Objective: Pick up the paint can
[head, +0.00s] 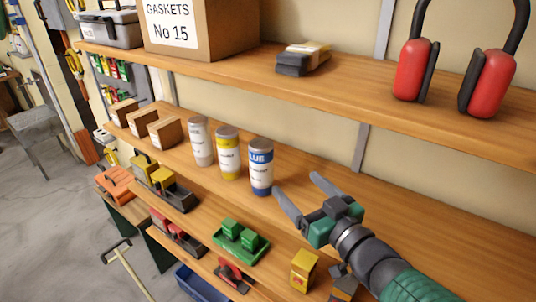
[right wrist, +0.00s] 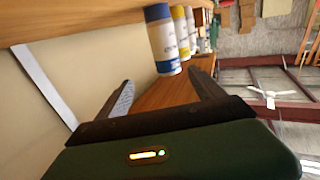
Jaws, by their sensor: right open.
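Three cans stand upright in a row on the middle shelf. The nearest has a white label with blue bands reading "BLUE" (head: 261,168) and also shows in the right wrist view (right wrist: 163,42). Left of it are a yellow-banded can (head: 228,154) and a whitish can (head: 201,142). My right gripper (head: 297,184) is open and empty to the right of the blue-banded can, its fingers pointing toward it. In the right wrist view the can stands beyond the fingertips, apart from them. My left gripper is not in view.
The middle shelf (head: 420,205) is bare to the right of the cans. Small cardboard boxes (head: 165,133) stand to their left. The upper shelf (head: 360,85) overhangs, with a gaskets box (head: 200,25) and red ear defenders (head: 487,82). Lower down are a green tray (head: 240,255) and a yellow box (head: 303,270).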

